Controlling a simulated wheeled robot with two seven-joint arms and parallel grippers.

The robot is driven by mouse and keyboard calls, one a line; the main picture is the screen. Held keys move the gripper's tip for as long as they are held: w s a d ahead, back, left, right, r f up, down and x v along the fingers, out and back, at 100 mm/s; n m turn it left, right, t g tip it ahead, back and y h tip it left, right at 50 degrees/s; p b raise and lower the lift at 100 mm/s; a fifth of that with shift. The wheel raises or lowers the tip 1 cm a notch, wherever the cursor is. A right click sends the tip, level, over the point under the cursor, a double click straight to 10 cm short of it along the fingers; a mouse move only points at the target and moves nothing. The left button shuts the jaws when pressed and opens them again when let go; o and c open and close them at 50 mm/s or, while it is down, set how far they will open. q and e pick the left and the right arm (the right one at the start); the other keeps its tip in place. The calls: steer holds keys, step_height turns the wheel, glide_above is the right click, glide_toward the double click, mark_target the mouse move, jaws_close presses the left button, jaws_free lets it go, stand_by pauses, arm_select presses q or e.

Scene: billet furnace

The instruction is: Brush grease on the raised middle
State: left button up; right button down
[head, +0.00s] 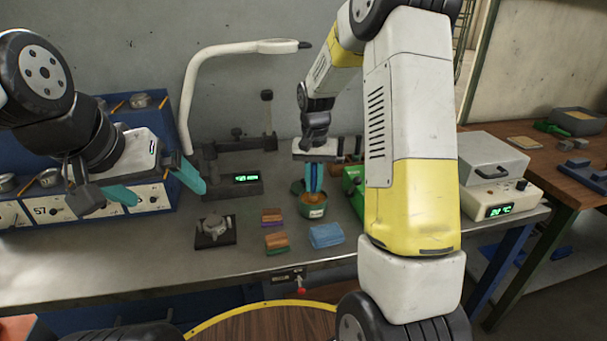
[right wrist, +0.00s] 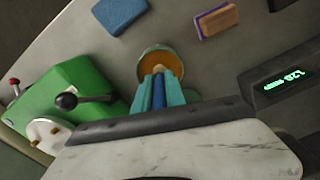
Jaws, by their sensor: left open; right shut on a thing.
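My right gripper (head: 314,178) is shut on a blue-handled brush, which points down at a small green pot (head: 314,212) with orange-brown grease in it. In the right wrist view the blue handle (right wrist: 159,90) sits between my teal fingers, over the pot (right wrist: 143,55); the bristles are hidden, so I cannot tell whether they touch the grease. A grey metal part (head: 213,226) with a raised middle sits on a dark square base left of the pot. My left gripper (head: 158,188) is open and empty, left of that part and above the bench.
A dark stand with a green display (head: 246,178) is behind. The bench's front left (head: 120,262) is clear.

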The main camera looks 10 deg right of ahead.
steer(key=shift+r, duration=3.45)
